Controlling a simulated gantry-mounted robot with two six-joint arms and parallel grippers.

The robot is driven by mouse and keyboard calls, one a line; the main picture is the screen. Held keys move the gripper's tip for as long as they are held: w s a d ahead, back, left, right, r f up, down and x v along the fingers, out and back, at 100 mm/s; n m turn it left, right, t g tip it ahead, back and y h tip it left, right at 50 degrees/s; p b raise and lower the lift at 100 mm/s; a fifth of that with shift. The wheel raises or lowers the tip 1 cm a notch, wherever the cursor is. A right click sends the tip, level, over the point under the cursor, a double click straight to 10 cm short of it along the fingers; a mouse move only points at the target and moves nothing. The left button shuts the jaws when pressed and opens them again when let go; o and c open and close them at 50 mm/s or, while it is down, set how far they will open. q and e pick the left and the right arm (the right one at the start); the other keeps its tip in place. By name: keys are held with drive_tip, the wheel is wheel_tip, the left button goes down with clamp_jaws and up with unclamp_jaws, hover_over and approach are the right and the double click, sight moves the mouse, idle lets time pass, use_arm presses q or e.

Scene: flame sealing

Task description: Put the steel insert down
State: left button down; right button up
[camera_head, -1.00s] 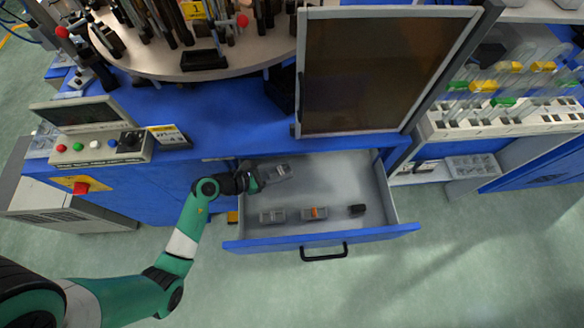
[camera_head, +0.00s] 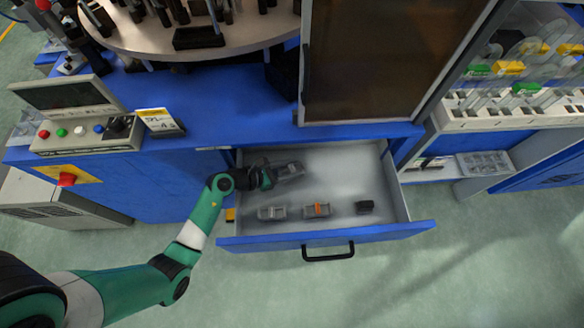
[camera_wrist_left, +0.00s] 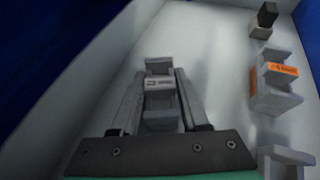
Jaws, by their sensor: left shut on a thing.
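The steel insert (camera_head: 290,171) is a grey block with a notched shape, at the back left of the open drawer (camera_head: 326,239). My left gripper (camera_head: 270,177) reaches into the drawer from the left and is shut on the insert. My right gripper is not in view.
In the drawer's front row lie a grey insert (camera_head: 272,213), one with an orange label (camera_head: 317,210) and a small black block (camera_head: 364,207). The drawer floor at the back right is bare. A dark-windowed door (camera_head: 385,60) stands above.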

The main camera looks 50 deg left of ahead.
use_arm(q)
drive_tip(key=shift+c, duration=2)
unclamp_jaws()
drive_tip(key=shift+f, duration=0.1)
drive_tip(key=shift+r, duration=0.25)
drive_tip(key=p+v, duration=0.5)
drive_tip(key=v, duration=0.6)
drive_tip(key=shift+s+r+p, duration=0.1)
drive_tip(key=shift+s+p, duration=0.1)
drive_tip(key=shift+p, duration=0.1)
drive_tip(key=shift+s+a, duration=0.1)
drive_tip(key=shift+s, duration=0.2)
